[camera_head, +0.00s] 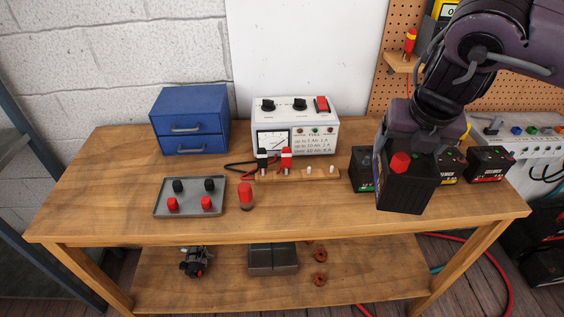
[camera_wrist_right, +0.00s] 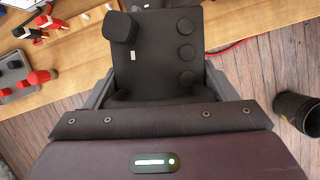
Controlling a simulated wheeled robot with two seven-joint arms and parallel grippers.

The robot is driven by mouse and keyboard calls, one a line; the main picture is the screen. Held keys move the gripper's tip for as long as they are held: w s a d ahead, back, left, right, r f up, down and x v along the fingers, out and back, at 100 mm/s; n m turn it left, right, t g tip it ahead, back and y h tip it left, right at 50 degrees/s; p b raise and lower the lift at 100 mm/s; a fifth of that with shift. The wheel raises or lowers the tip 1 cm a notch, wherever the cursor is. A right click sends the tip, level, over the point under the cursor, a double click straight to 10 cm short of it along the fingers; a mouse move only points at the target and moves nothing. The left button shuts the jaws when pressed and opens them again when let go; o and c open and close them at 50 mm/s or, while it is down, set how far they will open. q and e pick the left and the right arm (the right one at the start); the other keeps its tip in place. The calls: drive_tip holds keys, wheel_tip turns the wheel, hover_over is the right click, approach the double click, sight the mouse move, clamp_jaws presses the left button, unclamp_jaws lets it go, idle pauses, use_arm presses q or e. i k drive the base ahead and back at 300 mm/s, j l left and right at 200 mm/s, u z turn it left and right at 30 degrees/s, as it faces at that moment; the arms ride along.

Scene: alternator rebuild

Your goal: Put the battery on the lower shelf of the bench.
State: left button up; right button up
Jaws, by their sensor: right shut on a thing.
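My right gripper (camera_head: 408,145) comes down from the upper right and is shut on a black battery (camera_head: 405,192). The battery has a red terminal cap and appears upright, near the front right of the bench top. Whether it touches the wood is hard to tell. In the right wrist view the battery's black top (camera_wrist_right: 160,65) with several round caps sits between the fingers of the gripper (camera_wrist_right: 158,92). The wooden bench (camera_head: 110,205) has a lower shelf (camera_head: 220,287) below its top. My left gripper is not in view.
Other batteries (camera_head: 488,163) stand behind and beside the held one. A tester (camera_head: 295,122), blue drawers (camera_head: 190,120), a grey tray (camera_head: 160,208) and a red object (camera_head: 245,196) are on top. The shelf holds an alternator-like part (camera_head: 193,262), a grey box (camera_head: 272,259) and copper-coloured parts (camera_head: 320,280); its right end is bare.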

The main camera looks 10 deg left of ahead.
sight(378, 263)
drive_tip(key=i, duration=1)
